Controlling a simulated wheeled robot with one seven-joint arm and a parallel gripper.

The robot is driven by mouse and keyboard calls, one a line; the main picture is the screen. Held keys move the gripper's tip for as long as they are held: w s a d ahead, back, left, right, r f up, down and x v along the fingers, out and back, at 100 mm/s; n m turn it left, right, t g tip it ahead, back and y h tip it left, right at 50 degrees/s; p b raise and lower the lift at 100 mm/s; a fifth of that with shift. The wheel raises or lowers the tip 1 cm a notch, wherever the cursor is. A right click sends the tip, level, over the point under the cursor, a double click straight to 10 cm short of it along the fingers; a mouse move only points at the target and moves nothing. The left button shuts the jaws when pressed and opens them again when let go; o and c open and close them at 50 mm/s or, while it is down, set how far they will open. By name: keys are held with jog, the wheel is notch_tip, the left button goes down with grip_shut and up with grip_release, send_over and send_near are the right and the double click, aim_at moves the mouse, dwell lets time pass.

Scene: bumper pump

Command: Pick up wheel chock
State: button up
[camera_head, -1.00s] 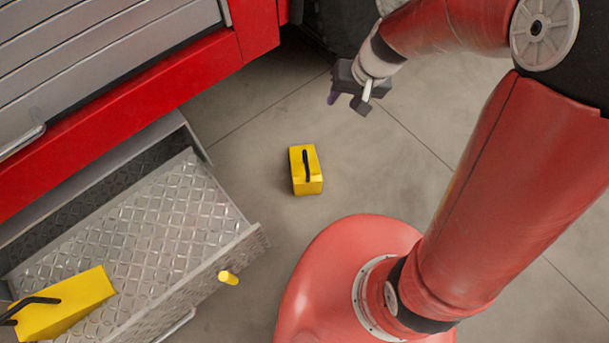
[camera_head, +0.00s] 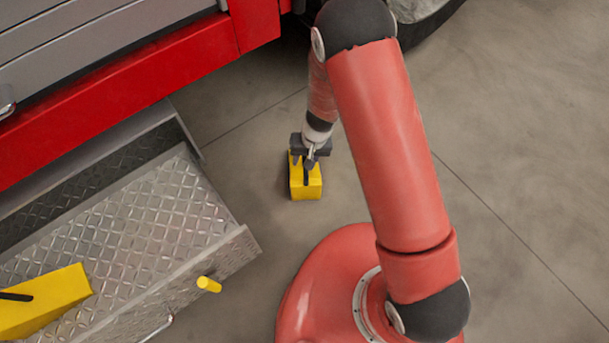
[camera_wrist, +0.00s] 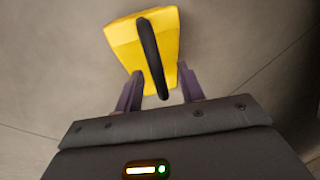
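A yellow wheel chock (camera_head: 305,186) with a black handle stands on the concrete floor in front of the truck. In the wrist view the chock (camera_wrist: 172,30) lies just beyond my fingertips, its black handle (camera_wrist: 151,55) running lengthwise toward me. My gripper (camera_head: 309,160) is over the far part of the chock in the head view. In the wrist view my gripper (camera_wrist: 161,80) is open, with one finger on each side of the handle's near end. I cannot tell how high the fingers are above the chock.
A second yellow chock (camera_head: 42,302) lies in the open diamond-plate drawer (camera_head: 150,225) at the left. A yellow peg (camera_head: 209,284) sticks out from the drawer's front. The red truck body (camera_head: 150,75) and a tire (camera_head: 428,22) bound the back. The floor at right is clear.

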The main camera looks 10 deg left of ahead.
jog(key=f, duration=0.2)
jog(key=shift+a+f, duration=0.25)
jog(key=shift+f, duration=0.1)
grip_shut()
jog(key=shift+r, duration=0.1)
dwell(1.0)
